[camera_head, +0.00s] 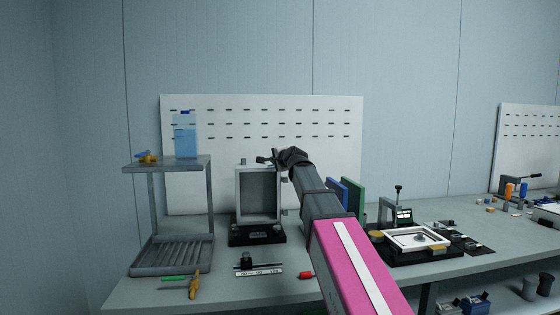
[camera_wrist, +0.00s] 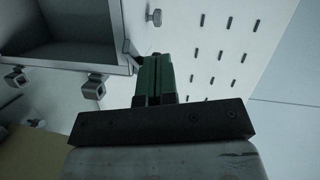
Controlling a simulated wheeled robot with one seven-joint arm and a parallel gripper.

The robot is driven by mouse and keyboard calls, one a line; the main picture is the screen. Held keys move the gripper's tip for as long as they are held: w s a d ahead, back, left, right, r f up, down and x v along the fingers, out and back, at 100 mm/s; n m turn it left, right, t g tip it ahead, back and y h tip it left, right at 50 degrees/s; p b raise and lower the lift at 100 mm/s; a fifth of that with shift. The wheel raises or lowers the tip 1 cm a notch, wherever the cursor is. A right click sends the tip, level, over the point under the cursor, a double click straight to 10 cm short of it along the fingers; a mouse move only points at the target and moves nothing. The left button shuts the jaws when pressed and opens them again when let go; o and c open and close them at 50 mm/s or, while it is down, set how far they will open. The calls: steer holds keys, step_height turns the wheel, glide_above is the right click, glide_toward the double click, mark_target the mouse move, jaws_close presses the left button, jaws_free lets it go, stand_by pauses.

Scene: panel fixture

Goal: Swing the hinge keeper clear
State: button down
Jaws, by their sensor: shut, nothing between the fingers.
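The panel fixture is a grey open-fronted box (camera_head: 239,195) standing upright on a black base (camera_head: 258,236). It also fills the upper left of the wrist view (camera_wrist: 92,55). Two small hinge blocks with square holes, one of them the upper block (camera_wrist: 95,88) and the other the lower block (camera_wrist: 15,79), stick out from its right side. I cannot tell which part is the keeper. My gripper (camera_head: 265,158) is at the box's top right corner. Its green fingers (camera_wrist: 153,75) are shut and empty beside that corner; contact is unclear.
A knob (camera_head: 243,161) stands on the box's top. A white pegboard (camera_head: 330,120) is behind. A grey shelf rack (camera_head: 211,185) stands left. Green and blue panels (camera_head: 354,200) stand to the right, partly behind my arm. Small tools lie in front on the bench (camera_head: 225,290).

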steer(key=shift+w+a, duration=0.25)
steer(key=shift+a, duration=0.5)
stand_by(0.3)
steer(key=s+a+r, duration=0.1)
steer(key=s+r, duration=0.1)
steer(key=s, duration=1)
steer(key=shift+s+r, duration=0.25)
steer(key=shift+s, duration=0.15)
steer(key=shift+a, duration=0.15)
